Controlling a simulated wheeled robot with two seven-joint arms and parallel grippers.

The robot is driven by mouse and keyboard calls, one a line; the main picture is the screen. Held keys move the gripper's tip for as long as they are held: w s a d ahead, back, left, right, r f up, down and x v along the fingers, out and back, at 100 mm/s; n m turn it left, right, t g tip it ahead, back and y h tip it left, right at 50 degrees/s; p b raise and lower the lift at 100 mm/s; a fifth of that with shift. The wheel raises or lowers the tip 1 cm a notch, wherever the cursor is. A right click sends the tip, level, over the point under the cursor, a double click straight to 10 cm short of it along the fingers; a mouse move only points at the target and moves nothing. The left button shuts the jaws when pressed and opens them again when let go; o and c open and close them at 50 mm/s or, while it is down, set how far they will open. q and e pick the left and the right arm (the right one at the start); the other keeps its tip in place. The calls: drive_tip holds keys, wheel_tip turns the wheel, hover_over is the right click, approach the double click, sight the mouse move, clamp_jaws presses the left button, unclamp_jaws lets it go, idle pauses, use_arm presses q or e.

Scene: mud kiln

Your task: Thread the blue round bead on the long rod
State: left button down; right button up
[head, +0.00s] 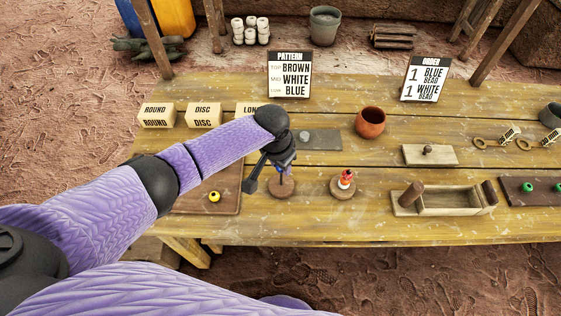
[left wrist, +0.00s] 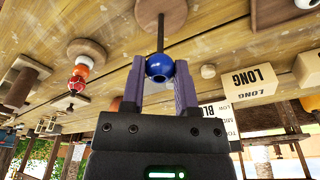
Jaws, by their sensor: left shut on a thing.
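My left gripper (head: 283,174) is shut on the blue round bead (left wrist: 159,67), which sits between the fingertips (left wrist: 160,85) in the left wrist view. The long rod (left wrist: 160,34) rises from a round wooden base (left wrist: 173,9); this base also shows in the head view (head: 281,190), below my gripper. The bead is in line with the rod, at its free end. I cannot tell whether the rod tip is inside the bead's hole. In the head view the gripper mostly hides the bead and rod. My right gripper is not in view.
A second round stand (head: 343,190) with stacked orange, white and red beads is close right. A brown tray (head: 228,182) with a yellow bead (head: 214,197) lies left. Behind are a grey slab (head: 322,140), a clay pot (head: 370,122) and labelled blocks (head: 204,115). A wooden box (head: 447,203) stands right.

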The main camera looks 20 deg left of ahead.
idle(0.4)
use_arm(q)
drive_tip(key=shift+c, duration=1.4)
unclamp_jaws()
wheel_tip(320, 180, up, 8)
drive_tip(key=p, duration=0.8)
